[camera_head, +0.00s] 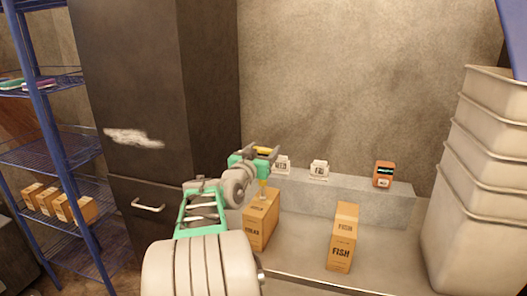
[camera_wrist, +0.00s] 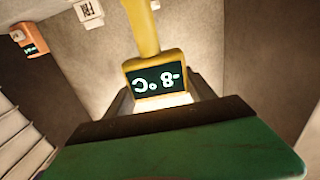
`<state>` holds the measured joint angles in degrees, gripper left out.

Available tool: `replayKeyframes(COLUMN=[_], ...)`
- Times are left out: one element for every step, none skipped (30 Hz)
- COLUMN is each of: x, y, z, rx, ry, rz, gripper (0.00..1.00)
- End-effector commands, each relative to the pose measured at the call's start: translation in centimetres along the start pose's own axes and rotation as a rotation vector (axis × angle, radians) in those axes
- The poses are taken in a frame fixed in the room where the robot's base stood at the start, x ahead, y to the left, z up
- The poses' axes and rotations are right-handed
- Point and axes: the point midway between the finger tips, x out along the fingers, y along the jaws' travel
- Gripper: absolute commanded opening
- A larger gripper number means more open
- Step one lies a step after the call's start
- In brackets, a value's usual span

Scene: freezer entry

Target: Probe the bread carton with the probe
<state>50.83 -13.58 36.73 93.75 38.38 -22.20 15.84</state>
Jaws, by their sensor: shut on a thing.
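My gripper (camera_head: 262,154) is shut on the yellow probe (camera_head: 264,150), above the bread carton (camera_head: 258,224). The probe points down, and its lower end meets the top of this brown carton in the head view; I cannot tell whether it touches or has entered. The carton stands upright on the metal counter, its lettering hard to read. In the wrist view, the yellow probe (camera_wrist: 145,35) sits between the dark fingers of my gripper (camera_wrist: 160,95). Its small display shows an upside-down reading that looks like -8 °C. The carton is hidden in that view.
A brown FISH carton (camera_head: 342,238) stands to the right on the counter (camera_head: 300,262). Behind, a grey ledge (camera_head: 345,200) bears two white label cards (camera_head: 319,169) and an orange device (camera_head: 383,174) with a display. Stacked bins (camera_head: 480,190) stand at right, a dark cabinet (camera_head: 140,90) at left.

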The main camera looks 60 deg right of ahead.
Motion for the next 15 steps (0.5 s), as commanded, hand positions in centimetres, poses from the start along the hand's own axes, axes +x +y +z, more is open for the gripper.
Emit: replayKeyframes(x=[0.00,0.00,0.00,0.00,0.00,0.00,0.00,0.00,0.00,0.00,0.00,0.00,0.00,0.00,0.00], y=[0.00,0.00,0.00,0.00,0.00,0.00,0.00,0.00,0.00,0.00,0.00,0.00,0.00,0.00,0.00], z=[0.00,0.02,0.06,0.09,0.11,0.15,0.17,0.20,0.24,0.26,0.29,0.33,0.35,0.38,0.41], rx=[0.001,0.001,0.001,0.001,0.001,0.001,0.001,0.001,0.001,0.001,0.001,0.001,0.001,0.001,0.001], ry=[0.002,0.002,0.002,0.002,0.002,0.002,0.002,0.002,0.002,0.002,0.002,0.002,0.002,0.002,0.002], rz=[0.000,0.000,0.000,0.000,0.000,0.000,0.000,0.000,0.000,0.000,0.000,0.000,0.000,0.000,0.000], gripper=[0.00,0.00,0.00,0.00,0.00,0.00,0.00,0.00,0.00,0.00,0.00,0.00,0.00,0.00,0.00])
